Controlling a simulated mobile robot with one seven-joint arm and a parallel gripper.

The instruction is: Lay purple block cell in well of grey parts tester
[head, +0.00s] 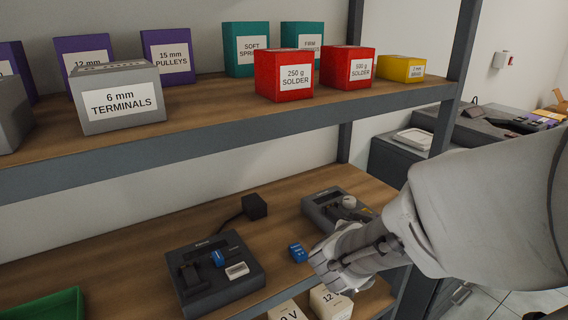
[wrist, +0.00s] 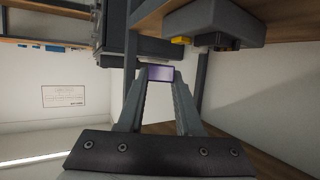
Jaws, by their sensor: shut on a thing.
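My gripper (wrist: 160,76) is shut on the purple block cell (wrist: 160,73), which sits between the fingertips in the wrist view. In the head view my gripper (head: 332,272) is low at the right, in front of the lower shelf, and the block cannot be made out. Two dark grey devices stand on that shelf. The left one (head: 240,289) has a blue block and a white panel on it. The right one (head: 318,213), just behind my gripper, has a round pale part on top. I cannot tell for certain which is the parts tester.
A small blue block (head: 298,252) lies on the lower shelf (head: 135,245) between the devices. A black adapter (head: 255,207) with a cord is behind. A green tray (head: 45,306) is at the left. The upper shelf (head: 200,105) holds labelled boxes. A metal post (head: 452,75) stands at the right.

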